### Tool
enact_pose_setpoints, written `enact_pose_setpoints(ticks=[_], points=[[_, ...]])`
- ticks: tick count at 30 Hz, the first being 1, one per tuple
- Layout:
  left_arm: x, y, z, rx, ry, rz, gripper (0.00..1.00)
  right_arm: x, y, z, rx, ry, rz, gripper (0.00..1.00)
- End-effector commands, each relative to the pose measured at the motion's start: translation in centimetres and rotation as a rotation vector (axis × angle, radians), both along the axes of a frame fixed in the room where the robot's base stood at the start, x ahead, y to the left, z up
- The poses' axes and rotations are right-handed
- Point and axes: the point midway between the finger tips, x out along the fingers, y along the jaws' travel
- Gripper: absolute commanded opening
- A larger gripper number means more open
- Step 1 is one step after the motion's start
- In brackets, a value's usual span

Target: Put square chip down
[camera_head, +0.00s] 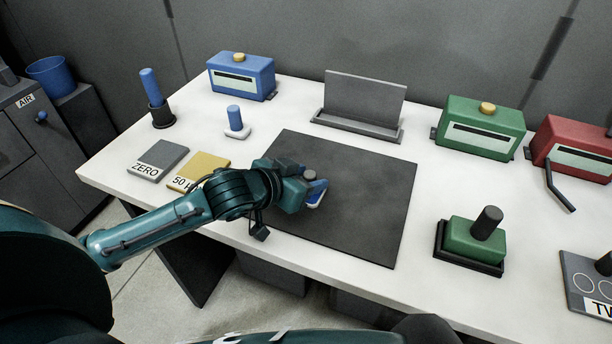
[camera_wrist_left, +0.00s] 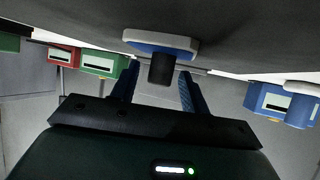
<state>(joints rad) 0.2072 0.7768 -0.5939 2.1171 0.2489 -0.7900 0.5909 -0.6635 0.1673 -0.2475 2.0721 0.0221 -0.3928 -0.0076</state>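The square chip (camera_head: 317,195), with a white-and-blue base and a dark upright knob, sits on the dark mat (camera_head: 365,190), left of its middle. The wrist view shows the chip (camera_wrist_left: 160,42) upside down, its base against the mat and its knob (camera_wrist_left: 160,69) pointing toward my gripper. My left gripper (camera_head: 306,188) is low over the mat at the chip. Its two blue fingers (camera_wrist_left: 158,90) stand apart on either side of the knob, with gaps visible. In the head view the gripper partly hides the chip. My right gripper does not show.
A white-based piece with a blue knob (camera_head: 236,122) stands beyond the left arm. ZERO (camera_head: 158,160) and yellow (camera_head: 200,168) plates lie left. A grey stand (camera_head: 362,100), blue (camera_head: 241,76), green (camera_head: 481,127) and red (camera_head: 574,148) boxes line the back. A green stamp (camera_head: 472,242) stands right.

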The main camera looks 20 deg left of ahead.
Motion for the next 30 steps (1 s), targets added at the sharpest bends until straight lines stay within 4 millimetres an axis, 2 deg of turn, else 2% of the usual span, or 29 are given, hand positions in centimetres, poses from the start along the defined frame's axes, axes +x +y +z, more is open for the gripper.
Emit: enact_pose_setpoints(ticks=[8, 11, 23, 30], points=[[0.0, 0.0, 0.3, 0.0, -0.001, 0.0, 0.46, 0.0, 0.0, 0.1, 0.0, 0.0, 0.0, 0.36], [-0.7, 0.3, 0.6, 0.001, 0.0, 0.0, 0.46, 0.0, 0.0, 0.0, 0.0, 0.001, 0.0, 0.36], [-7.8, 3.1, 4.6, 0.005, 0.002, -0.005, 0.46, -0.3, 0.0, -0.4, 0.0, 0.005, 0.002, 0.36], [-9.4, 3.9, 5.8, 0.002, 0.001, 0.0, 0.46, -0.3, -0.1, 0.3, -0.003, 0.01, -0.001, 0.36]])
